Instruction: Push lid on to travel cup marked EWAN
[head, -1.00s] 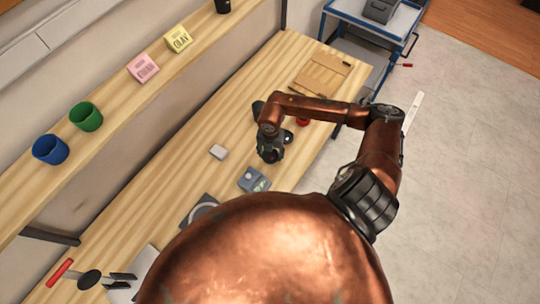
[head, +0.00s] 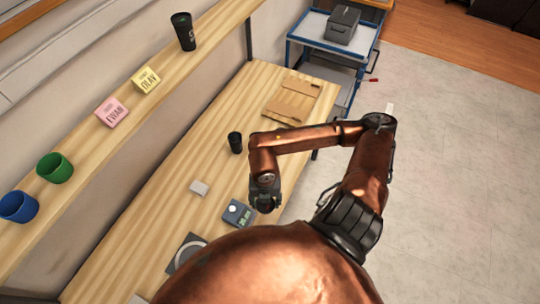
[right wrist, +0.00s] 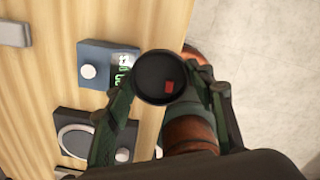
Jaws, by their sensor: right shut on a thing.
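My right gripper (head: 264,204) is over the front edge of the bench, beside the small blue-grey device. In the right wrist view its fingers (right wrist: 158,95) are shut on a round dark lid-like piece (right wrist: 150,80) with a small red patch. A black travel cup (head: 235,142) stands upright on the bench, behind the right forearm; no name can be read on it. Another black cup (head: 183,31) with pale marks stands on the shelf. My left gripper is not in view.
The blue-grey device (head: 238,213) with a green display and a dark plate device (head: 186,250) lie near the gripper.

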